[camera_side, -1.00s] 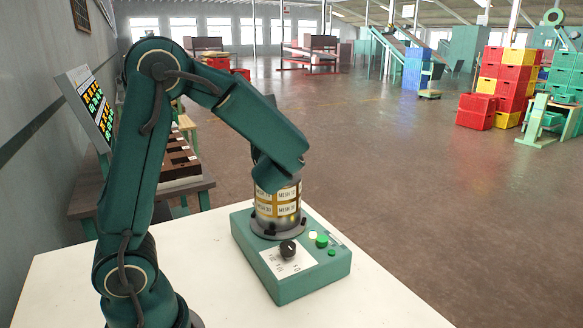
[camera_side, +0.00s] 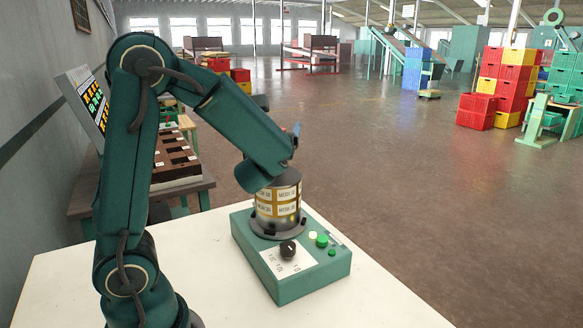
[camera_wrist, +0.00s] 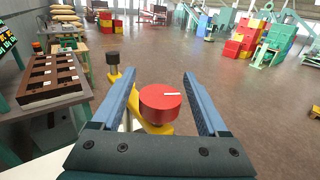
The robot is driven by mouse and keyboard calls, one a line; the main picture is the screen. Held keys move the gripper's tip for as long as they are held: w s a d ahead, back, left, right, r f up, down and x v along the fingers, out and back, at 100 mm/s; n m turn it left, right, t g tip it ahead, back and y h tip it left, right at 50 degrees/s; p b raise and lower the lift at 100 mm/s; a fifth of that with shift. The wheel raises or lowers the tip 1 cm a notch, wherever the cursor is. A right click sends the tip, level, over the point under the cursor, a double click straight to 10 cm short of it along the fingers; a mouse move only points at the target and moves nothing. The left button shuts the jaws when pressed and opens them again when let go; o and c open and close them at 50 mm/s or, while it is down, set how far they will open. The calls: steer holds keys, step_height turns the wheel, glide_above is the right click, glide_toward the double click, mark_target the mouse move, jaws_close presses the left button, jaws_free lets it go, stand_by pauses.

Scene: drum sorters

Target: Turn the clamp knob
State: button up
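A round red knob (camera_wrist: 160,104) with a white mark on top sits on a yellow piece (camera_wrist: 158,127) in the wrist view. It looks like the clamp knob; the side view does not show it. My gripper (camera_wrist: 160,78) is open, with one blue finger on each side of the knob and a visible gap on both sides. In the side view my arm hides most of the gripper; a bit of blue finger shows past the wrist. Below it, the mesh-labelled drum (camera_side: 278,207) stands upright on the green base (camera_side: 312,283).
The green base carries a black dial (camera_side: 288,249) and a green button (camera_side: 322,240). The white table (camera_side: 385,305) is otherwise clear. A brown compartment tray (camera_side: 178,160) lies on a bench at left.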

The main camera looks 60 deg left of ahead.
steer(key=shift+d, duration=0.1)
steer(key=shift+v, duration=2.5)
